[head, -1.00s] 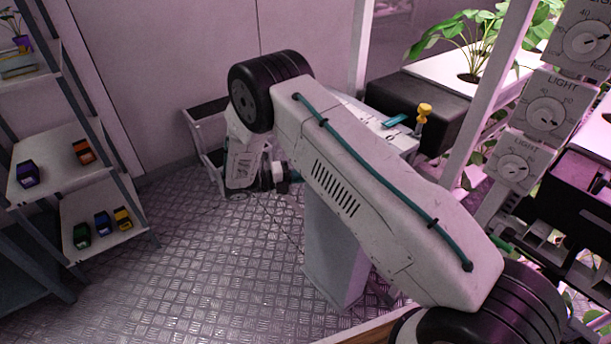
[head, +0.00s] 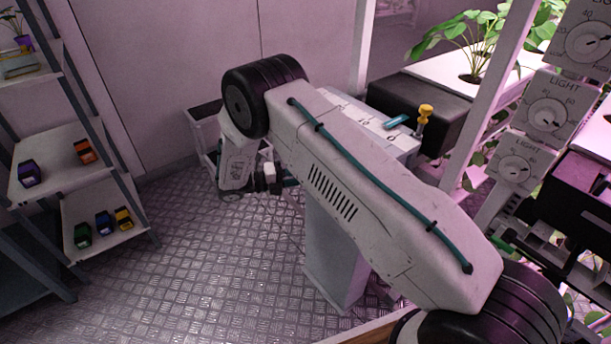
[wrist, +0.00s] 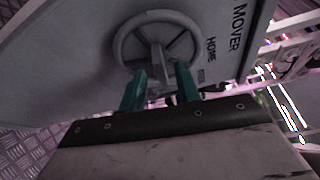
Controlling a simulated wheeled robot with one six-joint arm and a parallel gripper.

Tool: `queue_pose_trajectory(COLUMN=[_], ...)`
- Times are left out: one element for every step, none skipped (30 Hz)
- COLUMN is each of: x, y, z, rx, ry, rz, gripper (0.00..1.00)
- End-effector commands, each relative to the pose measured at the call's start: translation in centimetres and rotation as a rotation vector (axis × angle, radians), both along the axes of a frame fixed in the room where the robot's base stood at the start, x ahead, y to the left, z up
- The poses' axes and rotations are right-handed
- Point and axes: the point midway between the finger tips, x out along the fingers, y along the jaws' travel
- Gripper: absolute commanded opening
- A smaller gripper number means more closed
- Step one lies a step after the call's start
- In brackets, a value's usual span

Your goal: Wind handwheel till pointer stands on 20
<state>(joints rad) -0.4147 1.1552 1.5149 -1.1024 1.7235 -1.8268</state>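The grey handwheel (wrist: 127,50) shows in the wrist view, on a pale panel (wrist: 65,65) lettered MOVER and HOME. My gripper (wrist: 160,72) has two teal fingers, set apart, with their tips at the wheel's near rim. A grey spoke or handle part of the wheel stands between the fingers, with gaps beside it. I cannot tell whether either finger touches the wheel. In the head view my arm hides the wheel, and only a little of the gripper's end shows.
A grey pedestal (head: 332,255) stands behind my arm. Dials lettered LIGHT (head: 547,117) hang at the right by plant racks. A shelf rack (head: 58,172) with small coloured boxes stands at the left. A white-framed cart (head: 203,128) is near the wall. The metal floor at lower left is clear.

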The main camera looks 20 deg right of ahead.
Motion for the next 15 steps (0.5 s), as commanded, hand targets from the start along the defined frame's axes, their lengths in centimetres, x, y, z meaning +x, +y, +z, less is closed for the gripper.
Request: queue_pose_trajectory(x=[0.1,0.1,0.2,0.3,0.3,0.4,0.4,0.4,0.4,0.5,0.5,0.5,0.5,0.5,0.5], y=[1.1,1.6,2.3,2.8,3.3,3.9,4.2,4.6,4.9,5.2,5.4,5.5,5.6,5.6,5.7], z=[0.0,0.1,0.1,0.2,0.2,0.3,0.3,0.3,0.3,0.4,0.4,0.4,0.4,0.4,0.4], rx=[0.000,-0.001,0.000,0.000,0.000,0.000,0.000,0.000,0.001,0.001,0.001,0.001,0.001,0.001,0.001], ry=[-0.001,-0.001,-0.002,-0.002,-0.002,-0.003,-0.002,-0.002,-0.001,-0.001,-0.002,-0.002,-0.001,-0.001,-0.001], rz=[0.004,0.003,0.003,0.003,0.004,0.003,0.002,0.002,0.002,0.002,0.002,0.002,0.002,0.001,0.001], gripper=[0.33,0.33,0.33,0.33,0.33,0.33,0.33,0.33,0.33,0.33,0.33,0.33,0.33,0.33,0.33])
